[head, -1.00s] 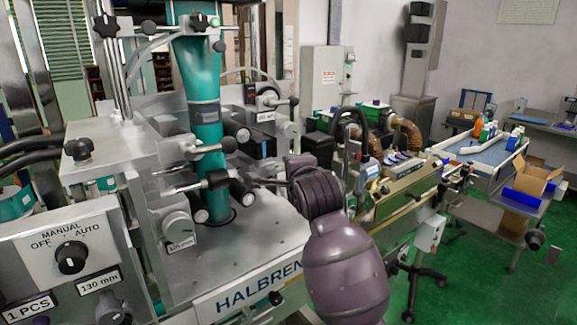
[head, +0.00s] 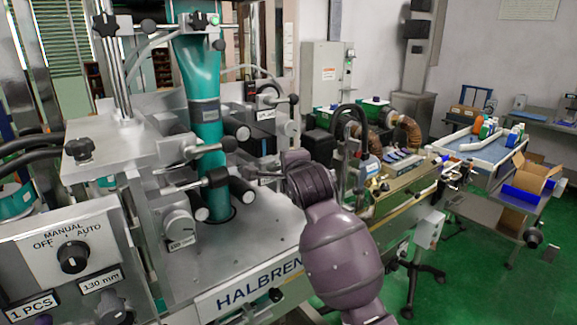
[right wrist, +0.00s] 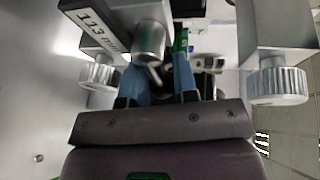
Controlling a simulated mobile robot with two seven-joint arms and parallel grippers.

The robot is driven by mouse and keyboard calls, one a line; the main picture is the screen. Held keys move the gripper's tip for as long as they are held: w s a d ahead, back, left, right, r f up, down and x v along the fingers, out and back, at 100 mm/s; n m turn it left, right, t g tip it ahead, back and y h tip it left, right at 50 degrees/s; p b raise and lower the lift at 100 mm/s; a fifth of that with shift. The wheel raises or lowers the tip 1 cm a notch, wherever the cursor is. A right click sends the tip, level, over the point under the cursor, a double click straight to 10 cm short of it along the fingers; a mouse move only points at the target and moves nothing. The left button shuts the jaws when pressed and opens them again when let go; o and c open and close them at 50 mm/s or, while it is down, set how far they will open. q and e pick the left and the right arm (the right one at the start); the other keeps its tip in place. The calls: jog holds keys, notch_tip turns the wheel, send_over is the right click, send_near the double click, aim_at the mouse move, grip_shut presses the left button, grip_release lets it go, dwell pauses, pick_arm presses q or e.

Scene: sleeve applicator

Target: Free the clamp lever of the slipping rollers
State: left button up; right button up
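The green sleeve tube (head: 208,125) runs down between black rollers (head: 241,190) on the steel machine. I cannot tell which lever clamps the slipping rollers. My right gripper (right wrist: 163,82) shows two blue fingers apart, open, below a silver cylinder (right wrist: 149,40) with a thin dark rod by the fingers. In the head view my right wrist hides its fingertips, to the right of the rollers. My left gripper is not in view.
A mode switch (head: 73,257) is on the front panel. A conveyor (head: 400,195) extends right. The steel deck (head: 245,240) below the rollers is clear.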

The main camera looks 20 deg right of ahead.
aim_at(279, 167)
jog(key=shift+n, duration=0.3)
jog(key=n, duration=0.1)
jog(key=r+n+t, duration=0.1)
jog(key=n+t, duration=0.1)
jog(key=shift+s+a+r+n+h+b, duration=0.1)
jog(key=shift+a+r+n+h+b, duration=0.1)
jog(key=shift+r+n+h+b, duration=0.15)
jog(key=n, duration=0.1)
jog(key=n+t, duration=0.1)
jog(key=n, duration=0.1)
jog(key=a+r+n+t, duration=0.1)
jog(key=shift+s+n+b, duration=0.15)
jog(key=shift+n+b, duration=0.1)
jog(key=shift+b, duration=0.1)
jog(key=n, duration=0.1)
jog(key=n+t+y, duration=0.1)
jog(key=n, duration=0.1)
jog(key=a+n+y, duration=0.1)
jog(key=n, duration=0.1)
jog(key=shift+s+r+t, duration=0.2)
jog(key=shift+r+t, duration=0.1)
jog(key=shift+r, duration=0.1)
jog(key=shift+s+a+r+n+t+y, duration=0.1)
jog(key=shift+a+n+t+y, duration=0.2)
jog(key=shift+n+y, duration=0.7)
jog(key=shift+s+a+r+n+t+y, duration=0.1)
jog(key=shift+a+n+y, duration=0.25)
jog(key=shift+n, duration=1.55)
jog(key=shift+f, duration=0.1)
